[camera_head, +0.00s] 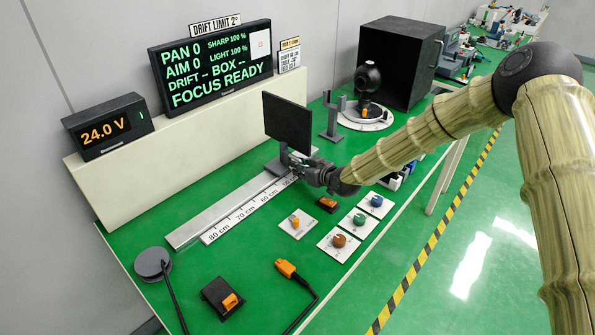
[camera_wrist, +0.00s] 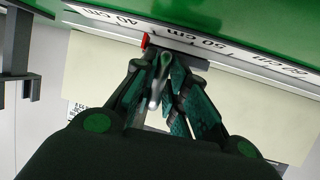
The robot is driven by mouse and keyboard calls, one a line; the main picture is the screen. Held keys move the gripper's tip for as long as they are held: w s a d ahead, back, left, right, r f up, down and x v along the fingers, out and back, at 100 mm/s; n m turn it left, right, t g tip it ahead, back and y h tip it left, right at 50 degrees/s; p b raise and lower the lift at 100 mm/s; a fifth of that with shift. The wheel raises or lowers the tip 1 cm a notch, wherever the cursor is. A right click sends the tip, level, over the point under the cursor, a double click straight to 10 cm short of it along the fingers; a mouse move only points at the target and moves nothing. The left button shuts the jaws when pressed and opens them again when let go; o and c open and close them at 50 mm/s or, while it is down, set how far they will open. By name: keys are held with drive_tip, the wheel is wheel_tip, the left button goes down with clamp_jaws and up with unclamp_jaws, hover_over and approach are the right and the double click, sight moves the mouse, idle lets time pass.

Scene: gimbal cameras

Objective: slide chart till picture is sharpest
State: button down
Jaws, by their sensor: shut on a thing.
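The chart (camera_head: 288,120) is a dark upright board, seen from its back, on a carriage at the far end of a pale rail (camera_head: 230,208). A printed centimetre scale (camera_head: 245,207) runs along the rail. My gripper (camera_head: 318,172) is at the foot of the chart, shut on the grey carriage handle; this grip also shows in the wrist view (camera_wrist: 160,72). A red mark (camera_wrist: 145,40) there lies between the 40 and 50 cm labels. The display (camera_head: 212,65) reads SHARP 100 %, LIGHT 100 %, PAN 0, AIM 0, FOCUS READY.
A black camera (camera_head: 368,78) stands on a round white base before a dark open box (camera_head: 400,62). A grey forked stand (camera_head: 333,118) is between it and the chart. Knob plates (camera_head: 340,240) and an orange plug (camera_head: 287,268) lie at the front. The rail's near part is clear.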

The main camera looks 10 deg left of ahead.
drive_tip(key=c, duration=1.5)
unclamp_jaws()
drive_tip(key=v, duration=1.2)
